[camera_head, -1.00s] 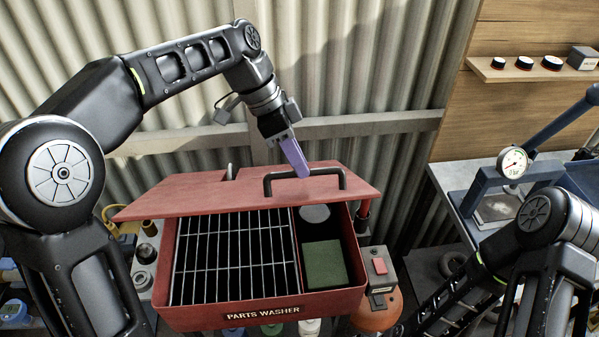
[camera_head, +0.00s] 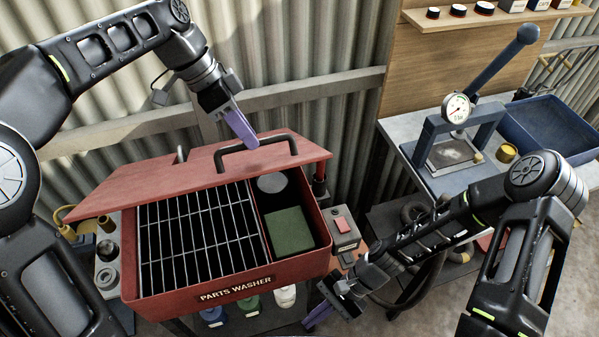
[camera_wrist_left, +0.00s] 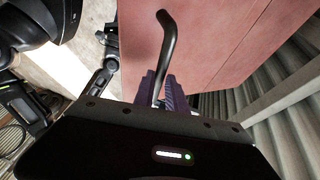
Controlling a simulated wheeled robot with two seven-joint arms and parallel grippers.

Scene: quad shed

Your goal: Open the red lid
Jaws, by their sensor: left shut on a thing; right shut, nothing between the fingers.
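The red lid (camera_head: 185,181) of the parts washer is tilted up at the back, so the red basin (camera_head: 205,297) stands open in front of it. A black bar handle (camera_head: 282,140) is fixed to the lid. My left gripper (camera_head: 250,141) has purple fingers and is at this handle. In the left wrist view its fingers (camera_wrist_left: 163,92) are shut around the handle bar (camera_wrist_left: 168,42), with the lid (camera_wrist_left: 215,35) beyond. My right gripper (camera_head: 316,316), also purple-fingered, is low at the basin's front right, shut and apart from it.
The basin holds a wire rack (camera_head: 196,240) and a green block (camera_head: 289,229). A box with a red switch (camera_head: 343,226) is at its right side. Bottles (camera_head: 249,304) stand below. A bench with a gauge press (camera_head: 457,108) and blue tray (camera_head: 550,125) is at right.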

